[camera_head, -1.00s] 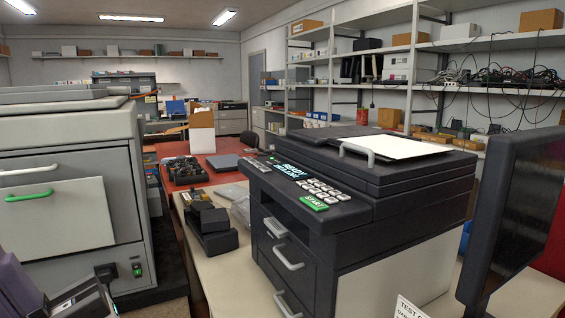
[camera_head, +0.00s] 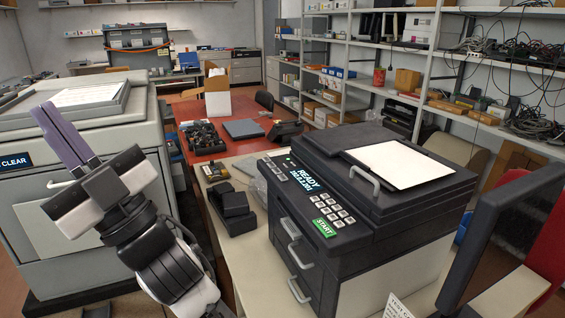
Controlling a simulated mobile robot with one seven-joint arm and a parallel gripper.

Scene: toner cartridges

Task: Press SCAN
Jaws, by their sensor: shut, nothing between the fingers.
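A dark copier (camera_head: 350,195) stands on a pale table right of centre. Its control panel (camera_head: 307,195) has a lit display (camera_head: 307,178) reading READY, with a second line too small to read surely. Grey keys (camera_head: 333,209) and a green START button (camera_head: 324,228) sit in front of the display, and small keys (camera_head: 275,171) lie to its left. I cannot read a SCAN label on any key. My gripper (camera_head: 43,112), with purple fingers, is shut and empty. It is raised in front of the grey machine at left, well away from the panel.
The grey machine (camera_head: 110,110) at left carries a CLEAR label (camera_head: 15,161). Black blocks (camera_head: 235,208) lie on the table left of the copier. A dark screen (camera_head: 485,240) stands at the right. White paper (camera_head: 397,164) lies on the copier's lid.

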